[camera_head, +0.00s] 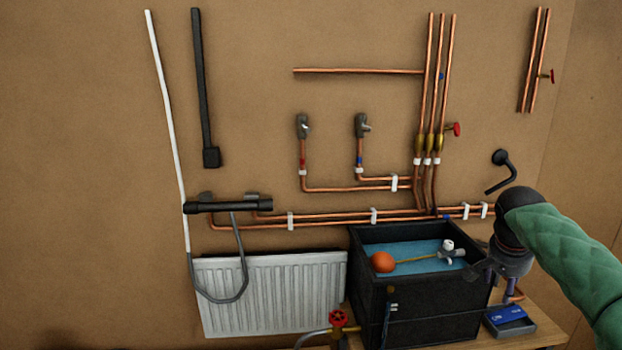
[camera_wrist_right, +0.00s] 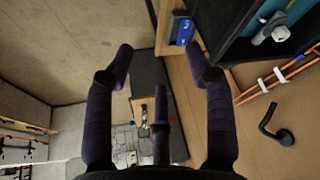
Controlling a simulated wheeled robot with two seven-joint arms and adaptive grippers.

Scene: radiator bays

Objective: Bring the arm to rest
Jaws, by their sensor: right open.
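My right arm, in a green quilted sleeve, comes in from the right in the camera_head view. My right gripper (camera_head: 492,268) is beside the right end of the black tank, in front of part of its rim; I cannot tell whether they touch. In the wrist view the dark fingers of the right gripper (camera_wrist_right: 160,62) are spread apart with nothing between them. My left gripper is not in view.
The black tank (camera_head: 425,307) holds blue water and an orange float (camera_head: 382,262). A grey tray (camera_head: 527,330) with a blue item (camera_head: 506,314) sits on the wooden bench right of it. Copper pipes (camera_head: 330,220), a white radiator (camera_head: 270,295) and a black hook (camera_head: 503,165) are on the wall.

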